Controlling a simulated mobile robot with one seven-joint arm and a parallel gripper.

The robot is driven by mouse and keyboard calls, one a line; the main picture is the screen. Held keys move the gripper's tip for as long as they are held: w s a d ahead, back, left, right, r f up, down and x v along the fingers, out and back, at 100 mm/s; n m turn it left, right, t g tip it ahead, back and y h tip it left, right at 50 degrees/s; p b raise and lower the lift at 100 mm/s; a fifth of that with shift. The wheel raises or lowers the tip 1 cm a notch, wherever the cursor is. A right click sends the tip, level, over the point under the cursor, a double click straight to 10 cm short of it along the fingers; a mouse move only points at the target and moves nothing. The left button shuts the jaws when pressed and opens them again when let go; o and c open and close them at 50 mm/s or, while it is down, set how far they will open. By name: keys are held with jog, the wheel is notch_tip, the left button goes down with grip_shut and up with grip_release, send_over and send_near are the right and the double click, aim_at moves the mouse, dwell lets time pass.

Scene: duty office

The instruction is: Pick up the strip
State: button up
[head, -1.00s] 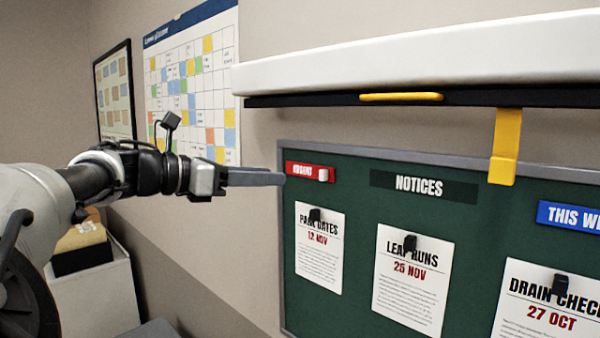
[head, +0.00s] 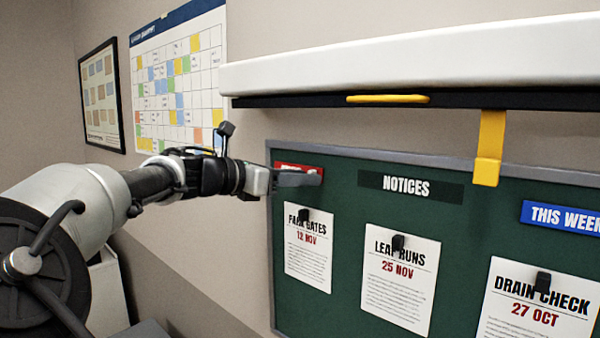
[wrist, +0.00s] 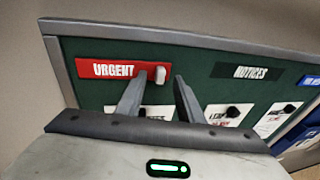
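The red strip marked URGENT (wrist: 105,70) lies flat on the green notice board at its upper left corner. A small white knob (wrist: 160,72) sits at the strip's right end. In the head view the strip (head: 292,166) is mostly covered by my gripper (head: 316,179). In the wrist view my gripper (wrist: 160,82) is open and empty, with its fingers apart. The fingertips lie on either side of the knob in the picture, the left one close to it. I cannot tell how much depth is left between fingertips and board.
The green board (head: 350,235) has a grey frame and several pinned notices. A dark NOTICES strip (head: 400,186) and a blue THIS WEEK strip (head: 570,216) are also on it. A white overhang (head: 420,65) with a yellow hook (head: 489,150) juts out above. A wall planner (head: 180,80) hangs left.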

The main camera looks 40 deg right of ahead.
grip_shut()
jog(key=shift+a, duration=0.1)
jog(key=r, duration=0.7)
jog(key=shift+s+a+r, duration=0.1)
jog(key=shift+a+r, duration=0.05)
jog(key=shift+a, duration=0.15)
jog(key=s+a+b, duration=0.1)
jog(key=a, duration=1.8)
jog(key=shift+s+b, duration=0.25)
jog(key=shift+b, duration=0.15)
